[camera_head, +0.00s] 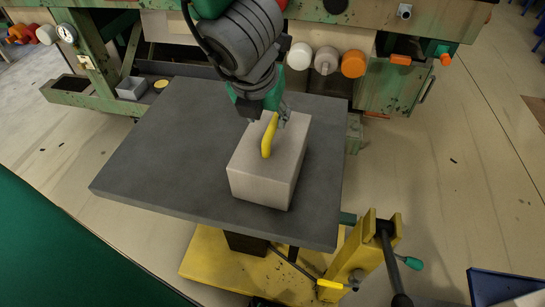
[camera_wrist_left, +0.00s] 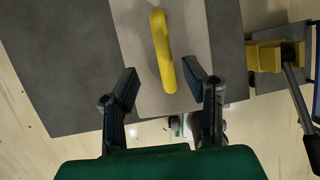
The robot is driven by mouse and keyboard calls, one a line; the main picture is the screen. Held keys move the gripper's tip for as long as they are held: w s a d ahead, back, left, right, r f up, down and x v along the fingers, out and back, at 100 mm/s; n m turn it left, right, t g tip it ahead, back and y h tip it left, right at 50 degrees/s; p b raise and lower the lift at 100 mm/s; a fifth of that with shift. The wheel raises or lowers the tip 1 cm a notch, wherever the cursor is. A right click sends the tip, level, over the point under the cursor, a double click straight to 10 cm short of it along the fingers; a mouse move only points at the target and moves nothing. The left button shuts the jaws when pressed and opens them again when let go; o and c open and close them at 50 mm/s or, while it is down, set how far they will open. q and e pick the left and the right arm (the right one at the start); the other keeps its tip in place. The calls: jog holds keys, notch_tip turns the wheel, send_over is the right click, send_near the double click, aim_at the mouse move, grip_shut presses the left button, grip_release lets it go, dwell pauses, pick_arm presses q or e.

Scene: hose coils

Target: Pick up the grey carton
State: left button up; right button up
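The grey carton (camera_head: 262,180) stands on the dark grey tabletop (camera_head: 160,160), right of its middle. A yellow handle (camera_head: 269,135) runs along the carton's top. My left gripper (camera_head: 268,108) comes down from above at the far end of the carton, close to the handle. In the left wrist view its two fingers (camera_wrist_left: 160,77) are spread wide, one on each side of the near end of the yellow handle (camera_wrist_left: 161,45), with gaps on both sides. The fingers hold nothing. The carton's top (camera_wrist_left: 205,45) fills the area behind them. My right gripper is not in view.
A yellow stand with a dark lever (camera_head: 362,262) is at the tabletop's front right. A green workbench (camera_head: 395,85) with white and orange cylinders (camera_head: 326,61) runs along the back. The tabletop left of the carton is clear. A blue bin (camera_head: 500,285) sits bottom right.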

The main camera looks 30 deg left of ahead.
aim_at(272, 124)
pick_arm(q)
jog(key=shift+w+d+f, duration=0.1)
jog(key=shift+w+f, duration=0.05)
jog(key=shift+f, duration=0.35)
jog(key=x, duration=0.1)
jog(key=b+x, duration=0.1)
jog(key=x, duration=0.2)
jog(key=shift+w+d+f+b, duration=0.2)
jog(key=shift+w+d+b, duration=0.1)
jog(key=shift+w, duration=0.15)
jog(key=shift+a, duration=0.15)
jog(key=shift+s, duration=0.1)
jog(key=shift+a, duration=0.1)
grip_shut()
jog(key=shift+r, duration=0.1)
